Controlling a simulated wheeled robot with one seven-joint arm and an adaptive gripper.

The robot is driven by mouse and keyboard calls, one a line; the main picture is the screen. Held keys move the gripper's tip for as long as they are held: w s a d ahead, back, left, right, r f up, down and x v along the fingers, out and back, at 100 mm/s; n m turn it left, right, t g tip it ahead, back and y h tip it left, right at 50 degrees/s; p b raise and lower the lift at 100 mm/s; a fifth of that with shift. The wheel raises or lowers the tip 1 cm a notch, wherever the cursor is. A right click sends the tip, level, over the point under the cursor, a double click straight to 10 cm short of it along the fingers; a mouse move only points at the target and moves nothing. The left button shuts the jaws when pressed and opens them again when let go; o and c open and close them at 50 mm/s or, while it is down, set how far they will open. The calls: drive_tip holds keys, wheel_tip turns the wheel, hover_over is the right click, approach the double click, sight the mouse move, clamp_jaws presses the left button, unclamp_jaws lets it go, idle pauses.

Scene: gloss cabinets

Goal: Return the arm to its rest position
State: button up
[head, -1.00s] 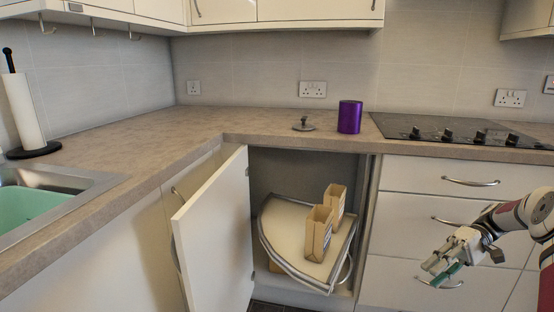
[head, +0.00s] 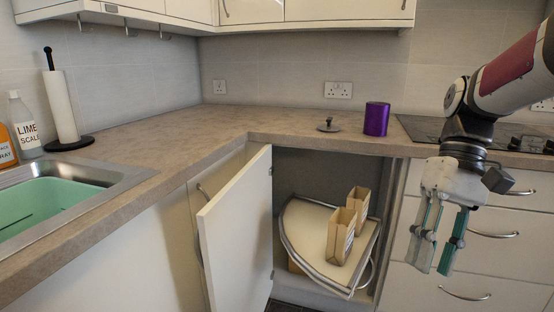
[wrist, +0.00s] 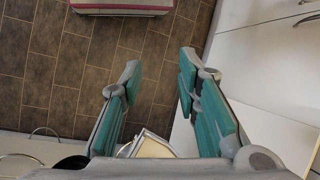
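My gripper (head: 434,268) hangs from my arm at the right of the head view, fingers pointing down in front of the white drawers. Its two teal-padded fingers are apart with nothing between them. The wrist view shows the same open fingers (wrist: 158,85) above the brown tiled floor. My arm, with its dark red and grey links, reaches in from the upper right and hides part of the hob.
The corner cabinet door (head: 238,236) stands open. A pull-out shelf (head: 306,226) inside holds two brown cartons (head: 341,235). A purple canister (head: 376,118) and a lid (head: 327,125) stand on the worktop. Drawers (head: 481,228) lie behind my gripper.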

drive_tip(key=s+a+f+t+h, duration=0.2)
drive_tip(key=s, duration=0.8)
drive_tip(key=s+a+f+t+h, duration=0.1)
drive_tip(key=s+a+f+t, duration=0.15)
drive_tip(key=s, duration=0.75)
wheel_tip(320, 180, up, 30)
drive_tip(key=t+p, duration=0.4)
drive_tip(key=p, duration=2.4)
drive_tip(key=shift+s+d+r, duration=0.15)
drive_tip(key=shift+d+r, duration=0.1)
drive_tip(key=shift+d, duration=0.15)
